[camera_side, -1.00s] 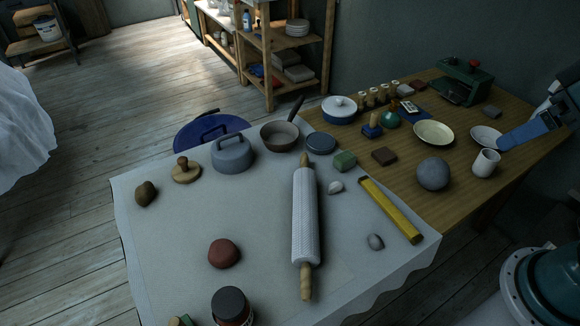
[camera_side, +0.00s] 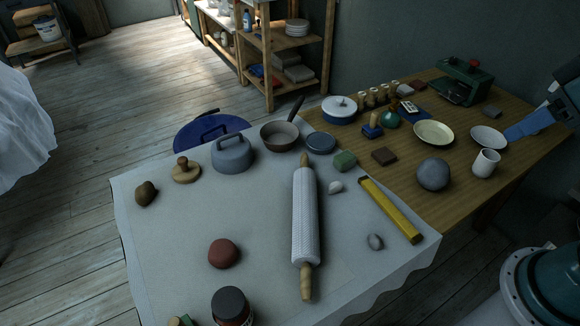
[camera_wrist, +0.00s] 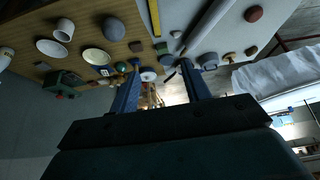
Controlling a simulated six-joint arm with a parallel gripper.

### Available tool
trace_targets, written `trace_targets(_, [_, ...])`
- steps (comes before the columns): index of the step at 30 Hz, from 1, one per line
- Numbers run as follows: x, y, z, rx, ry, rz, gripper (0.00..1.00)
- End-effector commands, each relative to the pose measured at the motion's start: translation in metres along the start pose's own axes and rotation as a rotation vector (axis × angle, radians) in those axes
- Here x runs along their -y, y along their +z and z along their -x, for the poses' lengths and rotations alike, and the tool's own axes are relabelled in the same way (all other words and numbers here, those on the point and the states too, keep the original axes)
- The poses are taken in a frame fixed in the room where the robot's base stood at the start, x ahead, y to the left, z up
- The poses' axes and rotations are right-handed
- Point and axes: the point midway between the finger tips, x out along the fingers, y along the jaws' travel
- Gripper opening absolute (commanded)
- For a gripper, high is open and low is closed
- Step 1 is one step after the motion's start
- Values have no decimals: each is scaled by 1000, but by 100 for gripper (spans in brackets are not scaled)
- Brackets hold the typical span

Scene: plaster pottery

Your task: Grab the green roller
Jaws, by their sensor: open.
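I cannot tell for certain which thing is the green roller. A dark green machine (camera_side: 462,84) with a red knob stands at the back of the wooden table; it also shows at the left of the wrist view (camera_wrist: 62,82). A white textured rolling pin (camera_side: 306,215) with wooden handles lies on the cloth-covered table. A small green and wooden item (camera_side: 180,321) is cut off at the bottom edge. My gripper (camera_wrist: 160,67) is open and empty, its blue fingers spread; in the side view one blue finger (camera_side: 530,126) shows at the right, above the bowls.
A grey ball (camera_side: 433,174), a white cup (camera_side: 486,162), a cream bowl (camera_side: 433,133) and a white bowl (camera_side: 488,137) stand on the wooden table. A yellow bar (camera_side: 390,210), a red lump (camera_side: 223,254) and a green block (camera_side: 345,161) lie on the cloth. The cloth's left middle is clear.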

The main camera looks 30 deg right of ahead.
Motion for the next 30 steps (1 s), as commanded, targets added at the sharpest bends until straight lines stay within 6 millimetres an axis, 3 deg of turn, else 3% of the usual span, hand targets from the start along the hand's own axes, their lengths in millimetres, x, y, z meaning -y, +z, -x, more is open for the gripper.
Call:
trace_targets(8, [23, -37, -11, 6, -59, 140, 47])
trace_targets(14, [55, -74, -28, 7, -127, 295, 47])
trace_targets(21, [106, -111, -56, 4, -217, 479, 47])
trace_targets(30, [182, -140, -98, -6, -336, 699, 47])
